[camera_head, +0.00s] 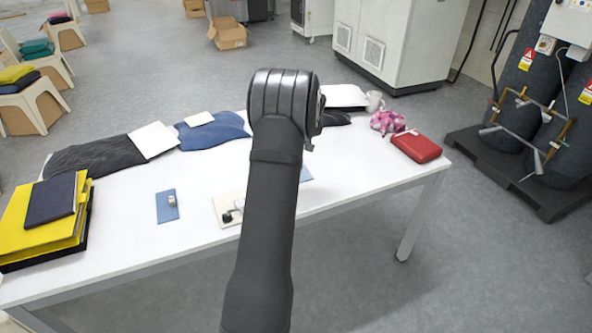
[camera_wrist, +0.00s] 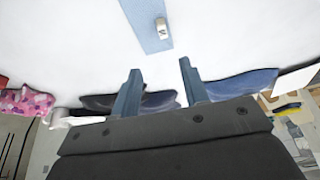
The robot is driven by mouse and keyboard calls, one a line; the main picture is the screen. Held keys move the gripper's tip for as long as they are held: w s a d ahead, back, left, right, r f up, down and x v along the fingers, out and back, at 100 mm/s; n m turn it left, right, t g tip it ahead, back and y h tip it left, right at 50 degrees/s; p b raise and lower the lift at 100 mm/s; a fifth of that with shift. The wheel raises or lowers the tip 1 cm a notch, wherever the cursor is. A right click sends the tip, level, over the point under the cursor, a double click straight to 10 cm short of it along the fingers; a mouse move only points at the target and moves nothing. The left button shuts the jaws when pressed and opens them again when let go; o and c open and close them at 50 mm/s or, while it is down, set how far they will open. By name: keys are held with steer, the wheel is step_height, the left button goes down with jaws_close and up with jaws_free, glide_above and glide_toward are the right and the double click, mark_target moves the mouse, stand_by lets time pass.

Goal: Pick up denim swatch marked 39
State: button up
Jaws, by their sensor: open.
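A blue swatch (camera_head: 167,206) with a small block (camera_head: 172,200) on it lies on the white table (camera_head: 130,235), left of my arm. Another blue piece (camera_head: 305,174) shows partly behind my arm. No number is legible on either. In the wrist view, a blue swatch (camera_wrist: 140,12) with a small pale block (camera_wrist: 162,27) on it lies beyond the fingertips; I cannot tell which of the two it is. My gripper (camera_wrist: 159,66) is open and empty, with its blue-grey fingers apart from the swatch. My arm hides the gripper in the head view.
A cream board with a dark tool (camera_head: 228,212) lies beside my arm. Yellow binders (camera_head: 40,222) stack at the left. Dark cloth (camera_head: 90,160) and blue denim (camera_head: 215,132) lie along the back edge. A red case (camera_head: 416,148) and pink cloth (camera_head: 387,121) sit at the right.

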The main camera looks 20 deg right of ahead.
steer(key=x, duration=0.9)
steer(key=shift+f, duration=0.2)
steer(key=x, duration=0.4)
steer(key=shift+s+a+f, duration=0.15)
steer(key=shift+a+f, duration=0.15)
steer(key=shift+f, duration=0.35)
steer(key=shift+c, duration=0.4)
jaws_close()
